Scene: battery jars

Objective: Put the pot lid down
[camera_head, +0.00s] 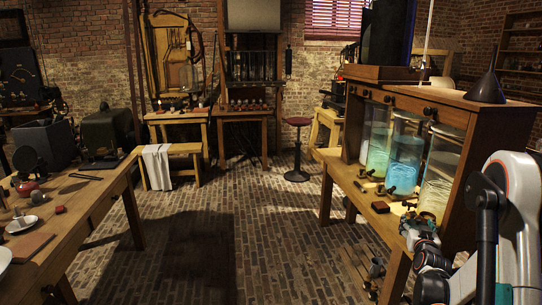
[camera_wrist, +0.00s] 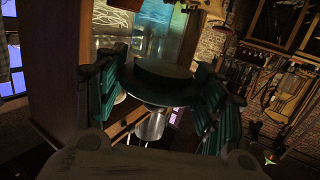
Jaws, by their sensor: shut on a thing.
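My gripper (camera_wrist: 158,88) shows in the wrist view, with teal-padded fingers at the left and right. It is shut on a dark round piece, which I take to be the pot lid (camera_wrist: 160,70). The lid lies between the fingers, and its lower parts are dim. In the head view my arm enters at the right edge; I cannot make out the lid or the fingertips there. No pot can be told for sure in either view.
A wooden cabinet (camera_head: 458,105) at the right holds glass jars (camera_head: 406,150) with blue and pale contents. Small brass pieces lie on its front ledge (camera_head: 375,205). A dark funnel (camera_head: 487,88) stands on top. A cluttered table (camera_head: 85,205) is at the left. The brick floor (camera_head: 230,230) between is clear.

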